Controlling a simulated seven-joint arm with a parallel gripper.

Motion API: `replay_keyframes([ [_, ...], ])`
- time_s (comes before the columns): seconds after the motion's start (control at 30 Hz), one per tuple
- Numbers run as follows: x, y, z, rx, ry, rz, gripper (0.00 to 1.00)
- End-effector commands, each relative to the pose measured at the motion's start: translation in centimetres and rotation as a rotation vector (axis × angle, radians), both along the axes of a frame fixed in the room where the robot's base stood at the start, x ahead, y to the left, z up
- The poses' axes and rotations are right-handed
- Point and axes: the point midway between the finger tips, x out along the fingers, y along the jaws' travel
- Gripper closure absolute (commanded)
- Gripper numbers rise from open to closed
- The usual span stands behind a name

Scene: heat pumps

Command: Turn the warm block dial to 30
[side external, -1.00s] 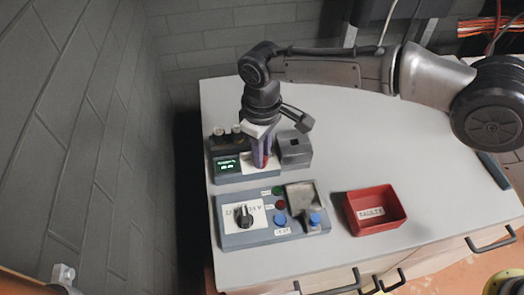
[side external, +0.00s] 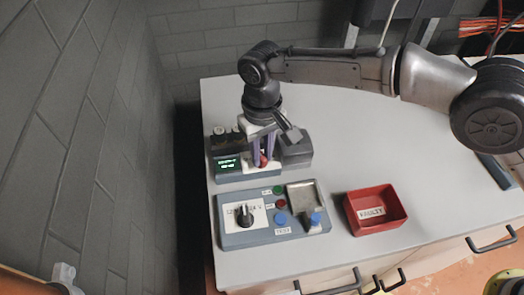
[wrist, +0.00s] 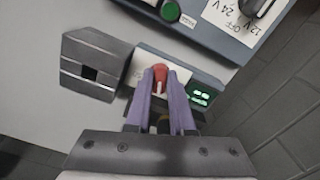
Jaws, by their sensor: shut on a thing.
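The red dial (wrist: 160,78) sits on a white plate on the blue-grey unit with a small green display (wrist: 200,95). My gripper (wrist: 161,74) points down over it, with its two purple fingers closed on either side of the dial. A white pointer mark shows on the dial, but the scale around it is mostly hidden by the fingers. In the side view, the red dial (side external: 263,160) shows between the fingertips. A grey block with a square hole (wrist: 90,66) stands beside the dial; in the side view my wrist partly covers this block (side external: 296,150). The display text is too small to read.
A control box (side external: 270,238) with a black knob (side external: 244,215) and coloured buttons lies in front of the unit. A red tray (side external: 376,212) labelled faulty stands to its right. Dark cylinders (side external: 220,137) stand behind the display.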

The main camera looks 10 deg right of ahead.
Motion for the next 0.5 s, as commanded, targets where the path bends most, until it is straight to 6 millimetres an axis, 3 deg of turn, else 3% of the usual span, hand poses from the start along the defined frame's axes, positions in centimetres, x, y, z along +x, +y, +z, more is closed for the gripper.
replay_keyframes([
  [0.23,0.07,0.05,0.17,0.003,-0.003,0.000,1.00],
  [0.27,0.08,0.05,0.17,0.003,-0.003,0.001,0.77],
  [0.3,0.08,0.05,0.17,0.003,-0.003,0.001,0.70],
  [0.4,0.06,0.03,0.14,0.002,-0.002,0.001,0.52],
  [0.5,0.04,0.03,0.10,0.002,-0.002,0.001,0.49],
])
